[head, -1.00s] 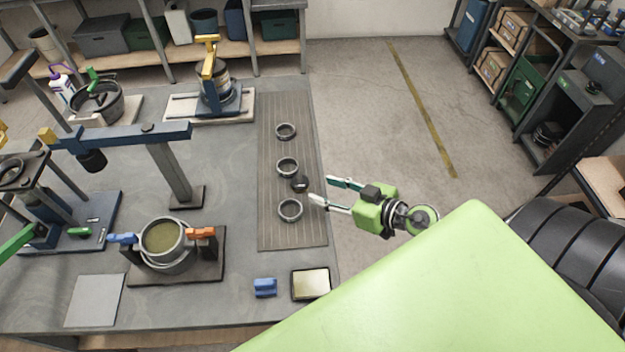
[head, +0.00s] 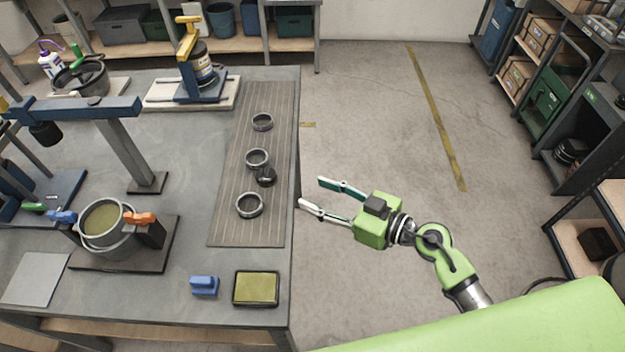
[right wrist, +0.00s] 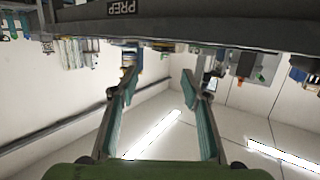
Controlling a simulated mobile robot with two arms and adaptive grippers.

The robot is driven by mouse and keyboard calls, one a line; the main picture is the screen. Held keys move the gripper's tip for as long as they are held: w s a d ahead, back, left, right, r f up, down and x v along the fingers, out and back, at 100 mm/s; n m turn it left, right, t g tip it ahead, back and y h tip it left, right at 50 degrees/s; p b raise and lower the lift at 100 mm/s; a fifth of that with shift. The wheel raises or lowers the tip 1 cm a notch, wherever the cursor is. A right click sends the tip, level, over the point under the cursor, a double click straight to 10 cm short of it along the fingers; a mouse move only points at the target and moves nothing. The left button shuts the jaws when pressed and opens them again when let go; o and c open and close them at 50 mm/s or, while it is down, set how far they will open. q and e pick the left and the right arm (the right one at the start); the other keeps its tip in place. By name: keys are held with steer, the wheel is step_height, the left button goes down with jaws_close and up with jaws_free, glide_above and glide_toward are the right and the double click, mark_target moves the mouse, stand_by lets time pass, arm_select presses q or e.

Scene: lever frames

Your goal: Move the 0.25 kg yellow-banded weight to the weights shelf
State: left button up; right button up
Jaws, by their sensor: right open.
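A small dark round piece (head: 265,176) sits on the ribbed mat (head: 235,225), beside the middle one of three dark rings (head: 257,158). It may be the weight, but I see no yellow band on it. My right gripper (head: 311,192) is open and empty, over the floor just off the table's right edge, to the right of the dark piece and apart from it. In the right wrist view my fingers (right wrist: 158,85) are spread with nothing held between them. My left gripper is not in view. Dark round pieces (head: 571,150) lie on a shelf unit (head: 552,172) at the right; I cannot read its label.
A pot (head: 104,250) in a clamp stand, a blue block (head: 204,286) and a framed yellowish pad (head: 256,289) stand on the table's near part. A blue-armed post (head: 125,150) rises at the left. Open floor (head: 380,120) lies between table and right shelves.

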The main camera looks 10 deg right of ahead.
mark_target(272, 178)
steer(key=x, duration=0.8)
steer(key=shift+s+a, duration=0.15)
steer(key=shift+a, duration=0.15)
steer(key=shift+w+a+f, duration=0.1)
steer(key=shift+w+a, duration=0.1)
steer(key=shift+w, duration=0.05)
steer(key=shift+w+a, duration=0.1)
steer(key=b+x, duration=0.1)
steer(key=x, duration=0.3)
steer(key=shift+w+a+f, duration=0.1)
steer(key=shift+a+f, duration=0.1)
steer(key=shift+w+a+f, duration=0.1)
steer(key=shift+w+a, duration=0.05)
steer(key=shift+w, duration=0.1)
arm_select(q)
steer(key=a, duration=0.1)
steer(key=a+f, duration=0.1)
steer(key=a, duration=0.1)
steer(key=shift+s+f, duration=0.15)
arm_select(e)
steer(key=shift+c, duration=0.4)
steer(key=c, duration=1)
steer(key=shift+c, duration=0.7)
